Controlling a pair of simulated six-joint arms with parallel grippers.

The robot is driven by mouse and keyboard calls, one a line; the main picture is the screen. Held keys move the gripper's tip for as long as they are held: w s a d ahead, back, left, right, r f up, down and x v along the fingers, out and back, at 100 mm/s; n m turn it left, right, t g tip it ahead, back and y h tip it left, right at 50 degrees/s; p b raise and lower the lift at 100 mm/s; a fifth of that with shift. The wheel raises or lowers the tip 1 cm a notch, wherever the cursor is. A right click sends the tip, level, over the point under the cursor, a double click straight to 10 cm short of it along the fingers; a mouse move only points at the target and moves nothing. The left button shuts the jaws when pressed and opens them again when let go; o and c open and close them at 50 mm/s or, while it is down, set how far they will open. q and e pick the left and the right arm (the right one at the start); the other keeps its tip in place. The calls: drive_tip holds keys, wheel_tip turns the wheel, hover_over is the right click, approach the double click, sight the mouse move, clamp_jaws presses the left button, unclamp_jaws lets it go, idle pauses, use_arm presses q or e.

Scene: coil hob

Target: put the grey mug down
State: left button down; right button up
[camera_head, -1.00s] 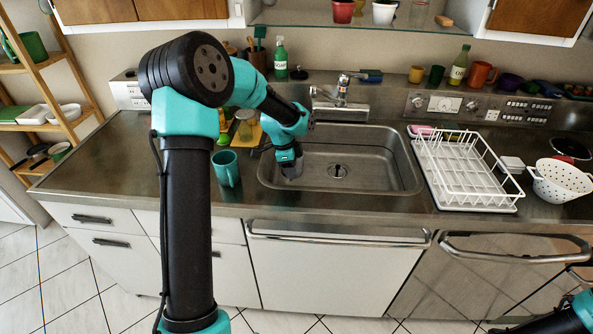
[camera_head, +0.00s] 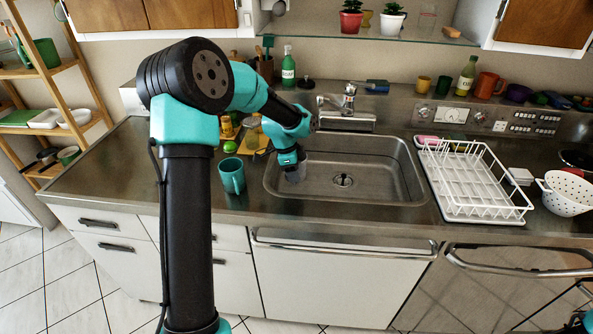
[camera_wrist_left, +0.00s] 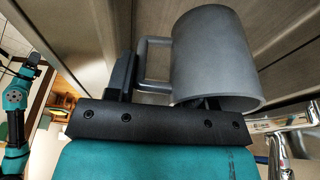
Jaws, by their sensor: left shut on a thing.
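The grey mug (camera_wrist_left: 215,55) is in my left gripper (camera_wrist_left: 165,85), large in the left wrist view, with its square handle toward the left finger. The right finger is mostly hidden behind the mug, so the exact grip is unclear. In the head view my left gripper (camera_head: 292,170) points down over the left part of the sink (camera_head: 375,183). A small grey patch at its tip looks like the mug, but it is largely hidden. My right gripper is out of view.
A teal mug (camera_head: 231,176) stands on the counter left of the sink. The tap (camera_head: 347,105) is behind the basin. A white dish rack (camera_head: 470,182) and a white colander (camera_head: 566,193) are to the right. Bare counter (camera_head: 100,185) lies at the left.

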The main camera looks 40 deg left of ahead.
use_arm(q)
drive_tip(key=d+r+n, duration=0.4)
drive_tip(key=d+r, duration=0.1)
drive_tip(key=d, duration=0.7)
drive_tip(key=d+r+n+t+y, duration=0.1)
drive_tip(key=d+r+n, duration=0.3)
drive_tip(key=d, duration=0.8)
drive_tip(key=d+r+n+y, duration=0.1)
drive_tip(key=d+r+n, duration=0.2)
drive_tip(key=d, duration=0.9)
wheel_tip(320, 180, up, 3)
drive_tip(key=shift+f+n, duration=0.1)
drive_tip(key=shift+n, duration=0.3)
